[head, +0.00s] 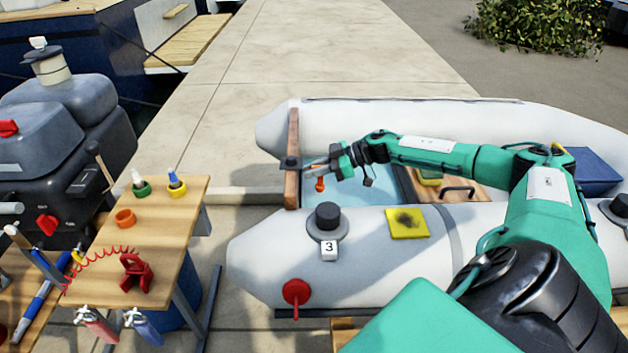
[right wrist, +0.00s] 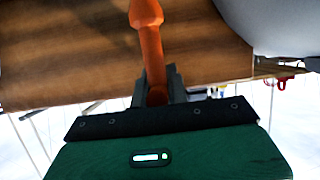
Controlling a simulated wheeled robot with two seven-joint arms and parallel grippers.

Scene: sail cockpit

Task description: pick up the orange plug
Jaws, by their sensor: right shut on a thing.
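My right gripper (head: 316,171) reaches in from the right over the inflatable boat, close to its wooden end board (head: 292,187). It is shut on the orange plug (head: 319,185), which shows just below the fingers. In the right wrist view, the orange plug (right wrist: 149,38) sticks out from between the jaws (right wrist: 155,88), its wider collar towards the top edge, with brown wood behind it. Whether the plug touches the wood I cannot tell. My left gripper is not in view.
The boat's near grey tube (head: 390,270) carries a black valve (head: 327,217), a yellow patch (head: 407,223) and a red plug (head: 296,292). A wooden side table (head: 165,225) at left holds an orange ring (head: 125,218), small bottles and a red clamp (head: 136,273).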

